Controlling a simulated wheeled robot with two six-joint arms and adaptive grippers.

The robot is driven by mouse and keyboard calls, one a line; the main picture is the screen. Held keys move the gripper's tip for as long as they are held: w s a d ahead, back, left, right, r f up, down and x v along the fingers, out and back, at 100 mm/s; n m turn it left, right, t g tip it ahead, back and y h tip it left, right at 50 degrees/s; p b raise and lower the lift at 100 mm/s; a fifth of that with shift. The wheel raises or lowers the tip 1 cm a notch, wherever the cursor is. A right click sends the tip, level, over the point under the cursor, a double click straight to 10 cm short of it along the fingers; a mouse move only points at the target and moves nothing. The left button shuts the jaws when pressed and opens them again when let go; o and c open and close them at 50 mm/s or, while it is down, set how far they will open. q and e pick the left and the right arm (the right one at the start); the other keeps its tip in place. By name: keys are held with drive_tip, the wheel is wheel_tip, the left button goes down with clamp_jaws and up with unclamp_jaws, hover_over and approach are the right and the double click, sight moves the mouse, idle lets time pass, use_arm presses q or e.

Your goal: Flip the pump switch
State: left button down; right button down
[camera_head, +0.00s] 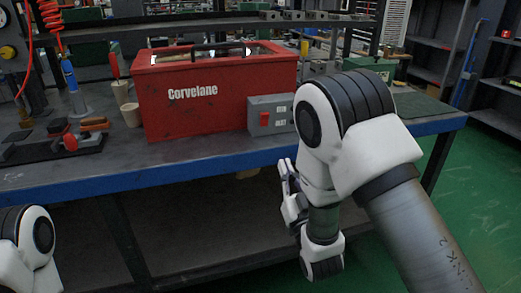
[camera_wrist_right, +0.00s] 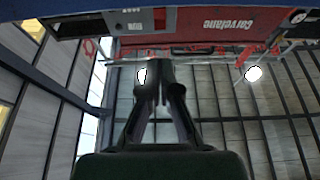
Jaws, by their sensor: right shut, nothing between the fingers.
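The pump switch is a red rocker (camera_head: 264,119) on the front of a small grey box (camera_head: 285,105), at the right front of a red Corvelane tank (camera_head: 190,95) on the bench. The grey box also shows in the right wrist view (camera_wrist_right: 133,20), which is upside down. My right gripper (camera_head: 288,172) is at the bench's front edge, below and a little right of the switch, apart from it. Its fingers point upward and are shut and empty; they also show in the right wrist view (camera_wrist_right: 160,88). My left gripper is out of view.
The bench has a blue front edge (camera_head: 150,178). A fixture with red parts (camera_head: 70,143), a blue-tipped tool (camera_head: 70,75) and beige cups (camera_head: 131,113) stand left of the tank. My right forearm covers the bench's right part. The space before the switch looks clear.

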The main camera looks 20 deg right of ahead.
sight(265, 115)
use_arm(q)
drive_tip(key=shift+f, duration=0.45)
use_arm(e)
drive_tip(key=shift+s+a+r, duration=0.1)
drive_tip(key=shift+r, duration=0.05)
